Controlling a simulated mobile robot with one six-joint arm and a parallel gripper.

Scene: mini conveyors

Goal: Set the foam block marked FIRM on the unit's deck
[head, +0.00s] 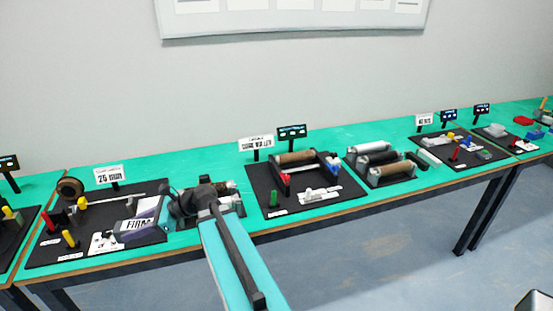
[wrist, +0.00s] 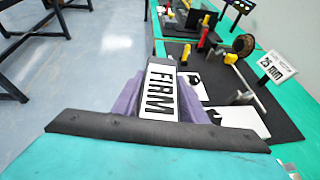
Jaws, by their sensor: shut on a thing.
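The foam block marked FIRM (head: 137,226) is grey with a white label in bold black letters. My gripper (head: 149,210) is shut on it, above the right part of the left black board. In the wrist view the block (wrist: 160,95) lies between the purple fingers of my gripper (wrist: 158,88), its label facing the camera. The unit on this board (head: 95,205) has a brown roller, a light rail, and red and yellow posts; a sign reading 25 mm (head: 109,175) stands behind it. My gripper and the block hide part of it. I cannot tell whether the block touches anything below.
Another unit with a brown roller (head: 295,158) stands on a black board to the right. Several rollers lie in a dark rack (head: 385,165) beyond it. More small units (head: 460,150) fill the table's right end. Bare green tabletop (head: 215,165) shows behind my arm.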

